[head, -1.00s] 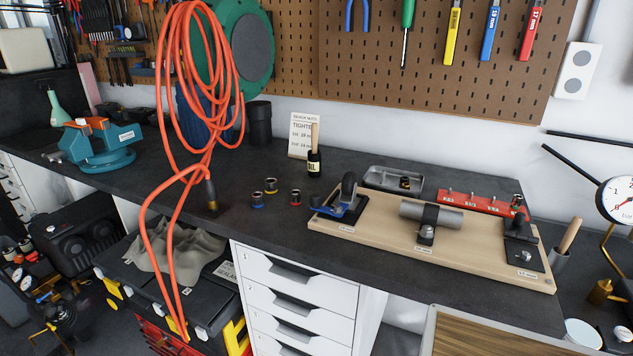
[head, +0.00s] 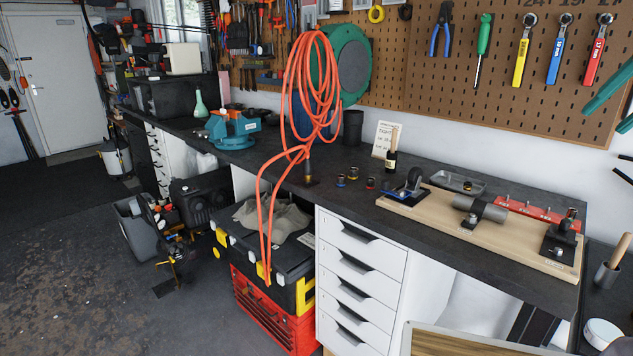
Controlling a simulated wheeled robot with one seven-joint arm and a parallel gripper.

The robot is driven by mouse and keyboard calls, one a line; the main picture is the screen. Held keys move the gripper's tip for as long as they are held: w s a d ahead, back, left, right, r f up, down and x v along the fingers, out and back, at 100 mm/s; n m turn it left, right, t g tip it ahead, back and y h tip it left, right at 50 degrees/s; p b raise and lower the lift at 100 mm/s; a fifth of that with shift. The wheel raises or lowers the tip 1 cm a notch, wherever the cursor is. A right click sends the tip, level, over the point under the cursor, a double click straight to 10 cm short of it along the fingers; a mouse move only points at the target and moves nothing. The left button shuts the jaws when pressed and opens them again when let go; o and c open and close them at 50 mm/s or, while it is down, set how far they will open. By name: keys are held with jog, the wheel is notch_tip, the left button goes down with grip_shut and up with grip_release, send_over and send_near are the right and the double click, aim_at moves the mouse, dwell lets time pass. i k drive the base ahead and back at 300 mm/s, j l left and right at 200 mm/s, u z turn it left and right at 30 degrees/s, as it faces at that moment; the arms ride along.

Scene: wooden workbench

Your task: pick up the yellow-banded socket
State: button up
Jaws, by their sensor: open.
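Three small metal sockets with coloured bands stand loosely grouped on the dark bench top, right of the hanging orange hose. The rear one appears to be the yellow-banded socket (head: 353,173); its band is tiny at this distance. A blue-banded socket (head: 340,180) stands just in front and to the left. A red-banded socket (head: 371,183) stands to the right. They are apart, and nothing covers the yellow-banded one. My gripper is not in view.
The orange hose (head: 270,178) hangs over the bench's front edge, left of the sockets. A small dark bottle (head: 391,160) stands behind them. A wooden fixture board (head: 430,213) lies to the right, with a metal tray (head: 447,178) behind. White drawers (head: 354,266) stand below.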

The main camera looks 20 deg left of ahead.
aim_at(353, 174)
jog(key=i+j+u, duration=0.15)
jog(key=u, duration=0.2)
jog(key=i+u, duration=0.4)
jog(key=j+z, duration=0.35)
jog(key=z, duration=0.15)
jog(key=l+z, duration=0.15)
jog(key=z, duration=0.3)
jog(key=l+z, duration=0.15)
jog(key=z, duration=0.3)
jog(key=k+u, duration=0.15)
jog(key=u, duration=0.4)
jog(key=i+l+u, duration=0.1)
jog(key=u, duration=0.75)
jog(key=i+j+z, duration=0.1)
jog(key=j, duration=0.2)
jog(key=i+j+z, duration=0.25)
jog(key=j, duration=0.35)
jog(key=i+j+z, duration=0.1)
jog(key=i+j, duration=0.1)
jog(key=j, duration=0.1)
